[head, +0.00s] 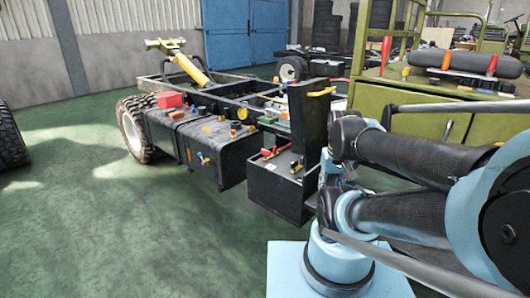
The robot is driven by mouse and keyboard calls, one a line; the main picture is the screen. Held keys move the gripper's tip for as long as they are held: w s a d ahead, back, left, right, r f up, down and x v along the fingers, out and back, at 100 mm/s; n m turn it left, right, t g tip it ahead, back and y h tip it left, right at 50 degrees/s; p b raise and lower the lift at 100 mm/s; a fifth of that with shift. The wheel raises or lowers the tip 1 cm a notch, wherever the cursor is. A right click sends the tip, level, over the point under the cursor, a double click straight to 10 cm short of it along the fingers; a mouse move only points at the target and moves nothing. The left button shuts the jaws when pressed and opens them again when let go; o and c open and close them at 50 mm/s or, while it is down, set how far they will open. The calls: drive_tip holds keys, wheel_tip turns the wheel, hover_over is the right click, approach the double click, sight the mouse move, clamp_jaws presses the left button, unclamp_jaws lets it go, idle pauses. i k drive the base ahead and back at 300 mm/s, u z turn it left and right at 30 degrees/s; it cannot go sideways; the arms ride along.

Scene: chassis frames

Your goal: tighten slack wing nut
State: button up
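I cannot single out the slack wing nut; the fittings on the chassis are too small to tell apart. A small fastener (204,159) sits on the front face of a black box on the chassis, but I cannot tell whether it is a wing nut. Small yellow knobs (242,114) and other coloured parts lie on the box tops. My black and light blue arm fills the right side of the head view. I cannot make out my gripper; it is out of view or hidden behind the arm links.
The chassis frame (215,99) with a wheel (134,132) and a yellow cylinder (190,70) stands ahead. A black box with a tall upright panel (305,120) is close to my arm. A green bench (385,105) stands right. Green floor (110,235) is clear at front left.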

sight(293, 165)
drive_tip(key=u, duration=1.15)
drive_tip(key=k, duration=0.9)
drive_tip(key=u, duration=0.4)
